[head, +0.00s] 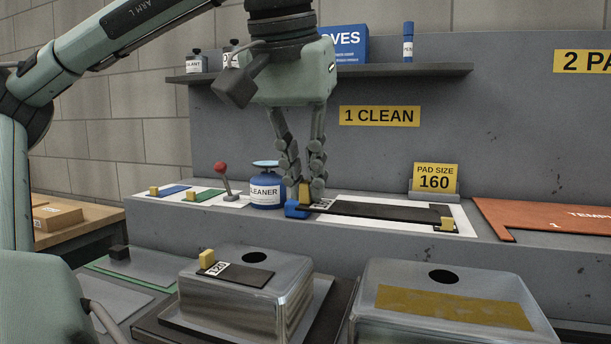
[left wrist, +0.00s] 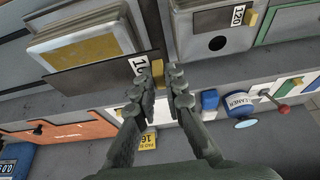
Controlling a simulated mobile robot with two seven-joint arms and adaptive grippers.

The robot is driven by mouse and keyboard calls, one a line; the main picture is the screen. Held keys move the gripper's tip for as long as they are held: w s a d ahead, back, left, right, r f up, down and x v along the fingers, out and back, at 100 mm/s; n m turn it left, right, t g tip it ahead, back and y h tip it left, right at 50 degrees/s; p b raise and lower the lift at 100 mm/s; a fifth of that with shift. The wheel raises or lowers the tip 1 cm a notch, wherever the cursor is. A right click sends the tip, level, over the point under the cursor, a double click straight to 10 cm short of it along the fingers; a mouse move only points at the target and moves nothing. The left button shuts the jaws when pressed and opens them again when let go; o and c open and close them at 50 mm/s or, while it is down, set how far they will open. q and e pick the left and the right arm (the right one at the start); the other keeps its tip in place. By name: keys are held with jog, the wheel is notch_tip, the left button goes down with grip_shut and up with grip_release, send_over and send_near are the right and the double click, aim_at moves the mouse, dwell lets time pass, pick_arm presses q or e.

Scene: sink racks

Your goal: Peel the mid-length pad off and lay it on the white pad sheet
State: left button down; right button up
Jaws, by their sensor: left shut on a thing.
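My left gripper (head: 311,192) is shut on the yellow tab at the left end of a long dark pad (head: 385,210). In the left wrist view the pad (left wrist: 105,72) has a white label, partly hidden by the fingers. The head view shows the pad over the white pad sheet (head: 400,226); I cannot tell whether it touches. A yellow tab with a label (head: 447,224) shows at the sheet's right end, its pad mostly hidden. A short dark pad marked 120 (head: 245,275) lies on the left upturned sink (head: 215,298). My right gripper is not in view.
The right sink (head: 450,275) bears a bare yellow-brown patch (head: 455,306). A blue block (head: 294,210) and a blue cleaner bottle (head: 266,190) stand close left of the gripper. A PAD SIZE 160 sign (head: 435,178) is behind the sheet; an orange-red board (head: 545,218) lies at right.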

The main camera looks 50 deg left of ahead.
pick_arm(q)
jog(key=shift+r, duration=1.9)
